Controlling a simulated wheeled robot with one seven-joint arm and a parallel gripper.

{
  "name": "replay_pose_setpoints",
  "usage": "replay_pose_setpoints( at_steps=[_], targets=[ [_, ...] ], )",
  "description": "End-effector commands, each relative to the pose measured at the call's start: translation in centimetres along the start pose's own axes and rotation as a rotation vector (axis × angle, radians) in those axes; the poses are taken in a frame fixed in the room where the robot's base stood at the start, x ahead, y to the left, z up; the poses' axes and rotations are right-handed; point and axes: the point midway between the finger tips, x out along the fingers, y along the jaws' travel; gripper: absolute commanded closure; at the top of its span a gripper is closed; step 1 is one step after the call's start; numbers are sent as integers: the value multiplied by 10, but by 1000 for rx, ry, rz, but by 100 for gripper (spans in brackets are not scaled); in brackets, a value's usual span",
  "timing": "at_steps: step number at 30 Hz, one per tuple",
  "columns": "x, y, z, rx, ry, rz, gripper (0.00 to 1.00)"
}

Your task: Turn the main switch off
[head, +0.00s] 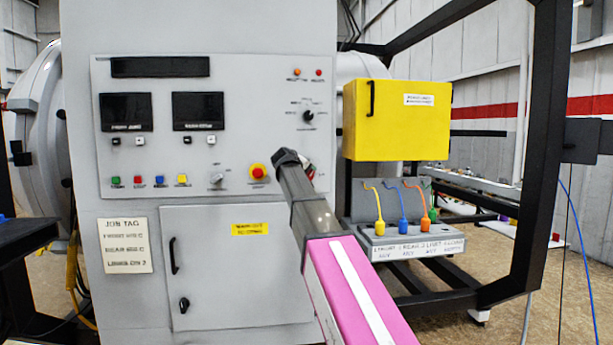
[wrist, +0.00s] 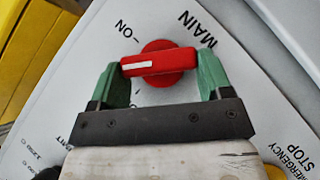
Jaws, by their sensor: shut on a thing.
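The main switch is a red knob with a red bar handle (wrist: 174,61) on the grey panel, below the "MAIN" label in the wrist view. A white mark on the handle's left end points left in that view, between a tick near the "ON" label (wrist: 123,28) and another tick lower down.
The red emergency stop button (head: 258,171) on its yellow base sits just left of my arm. A yellow box (head: 397,120) stands to the right, above a rack of coloured plugs (head: 412,240). A closed cabinet door (head: 215,285) is below the controls.

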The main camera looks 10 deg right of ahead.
Motion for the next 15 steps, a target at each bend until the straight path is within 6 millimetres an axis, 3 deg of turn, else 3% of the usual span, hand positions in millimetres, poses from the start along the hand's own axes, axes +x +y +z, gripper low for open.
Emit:
replay_pose_setpoints(
  at_steps=[15],
  targets=[
    [1, -9, 2, -323, 0, 322, 51]
  ],
)
